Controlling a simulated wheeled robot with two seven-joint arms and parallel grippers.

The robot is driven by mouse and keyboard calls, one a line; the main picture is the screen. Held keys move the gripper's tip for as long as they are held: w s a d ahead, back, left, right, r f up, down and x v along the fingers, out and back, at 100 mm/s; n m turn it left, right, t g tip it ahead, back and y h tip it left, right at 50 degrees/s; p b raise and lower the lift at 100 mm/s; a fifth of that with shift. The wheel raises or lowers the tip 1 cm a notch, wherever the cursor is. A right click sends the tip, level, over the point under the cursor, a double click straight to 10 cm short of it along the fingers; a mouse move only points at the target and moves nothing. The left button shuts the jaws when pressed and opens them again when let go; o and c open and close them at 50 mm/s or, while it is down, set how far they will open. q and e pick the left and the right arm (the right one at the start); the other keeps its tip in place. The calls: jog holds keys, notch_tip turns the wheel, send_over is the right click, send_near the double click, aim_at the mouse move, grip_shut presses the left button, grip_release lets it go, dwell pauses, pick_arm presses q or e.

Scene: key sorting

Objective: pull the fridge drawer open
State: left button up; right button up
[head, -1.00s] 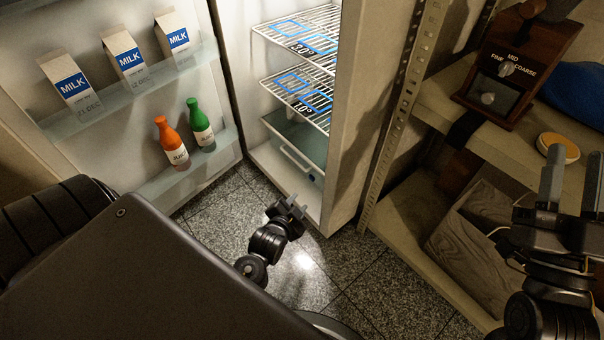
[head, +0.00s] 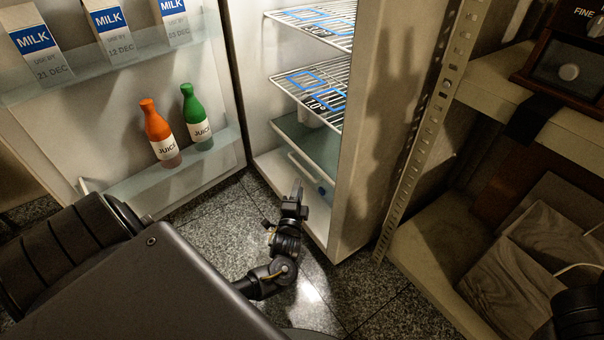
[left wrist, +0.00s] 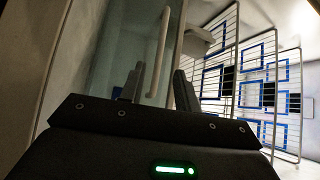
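The fridge drawer (head: 325,150) is a clear teal-tinted bin at the bottom of the open fridge, within the cabinet. Its pale bar handle (head: 305,170) runs across its front. My left gripper (head: 297,188) is just in front of the drawer, close to the handle. In the left wrist view, the two fingers (left wrist: 158,80) are apart, and the handle (left wrist: 162,45) lines up with the gap between them. I cannot tell whether the fingertips reach around it. My right gripper's fingers are out of view; only a dark part of my right arm shows at the lower right.
The open fridge door (head: 210,75) at left holds milk cartons (head: 110,30), an orange bottle (head: 157,130) and a green bottle (head: 194,115). Wire shelves (head: 315,85) sit above the drawer. A storage rack (head: 435,130) stands right of the fridge. Speckled floor (head: 225,220) lies clear in front.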

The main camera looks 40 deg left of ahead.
pick_arm(q)
jog(key=b+x, duration=0.3)
jog(key=x, duration=0.2)
jog(key=shift+w+a+f, duration=0.1)
jog(key=shift+w+a, duration=0.15)
jog(key=shift+w, duration=0.1)
jog(key=shift+w+a+r, duration=0.25)
jog(key=shift+w+a, duration=0.05)
jog(key=shift+w, duration=0.35)
jog(key=shift+c, duration=0.2)
grip_shut()
